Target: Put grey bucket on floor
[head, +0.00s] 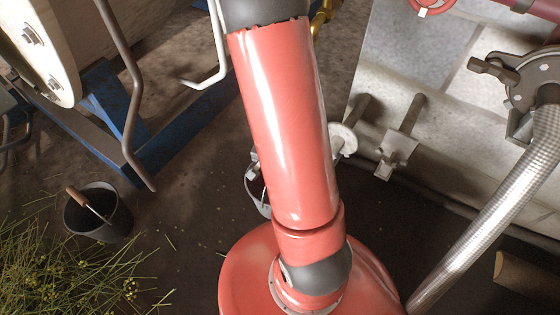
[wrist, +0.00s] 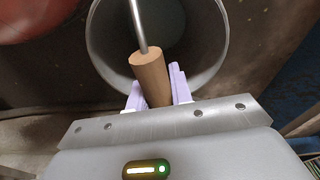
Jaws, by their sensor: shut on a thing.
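The grey bucket (wrist: 212,62) fills the upper middle of the wrist view, its round mouth facing the camera and its inside looking empty. Its wire bail (wrist: 138,25) ends in a wooden grip (wrist: 150,75). My gripper (wrist: 158,95) has its pale lilac fingers shut on this wooden grip. In the head view a sliver of the grey bucket (head: 257,190) shows left of my red arm; the rest of it and my gripper are mostly hidden behind the arm. I cannot tell whether its base touches anything.
A dark bucket (head: 98,212) with a wooden grip stands on the floor at left, beside cut herbs (head: 70,270). A blue frame (head: 150,135) is behind it. Pipe stubs (head: 398,145) and a pale block wall (head: 420,45) are at right. Dark floor (head: 185,235) lies clear between.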

